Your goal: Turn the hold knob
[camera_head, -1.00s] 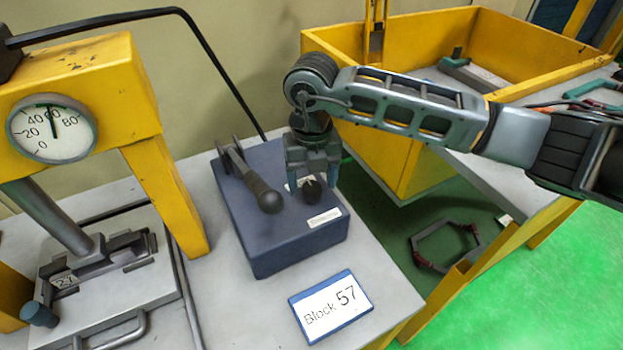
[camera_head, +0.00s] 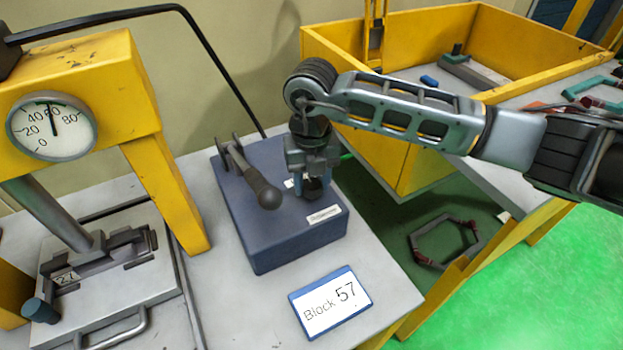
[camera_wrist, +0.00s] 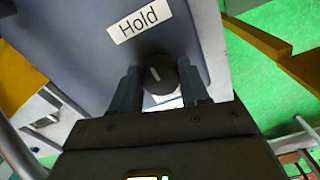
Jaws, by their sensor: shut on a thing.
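The hold knob is a dark round knob with a white pointer line, seen in the wrist view (camera_wrist: 160,73). It sits on a blue-grey control box (camera_head: 285,240), just by a white label reading "Hold" (camera_wrist: 139,22). My gripper (camera_head: 311,192) points down at the right side of the box top. In the wrist view its two fingers (camera_wrist: 159,88) stand on either side of the knob and are shut on it. In the head view the gripper hides most of the knob.
A yellow press with a round gauge (camera_head: 52,126) stands at the left. A "Block 57" sign (camera_head: 331,303) lies in front of the box. A yellow bin (camera_head: 345,52) stands behind at the right. A hexagonal frame (camera_head: 444,242) lies low at the right.

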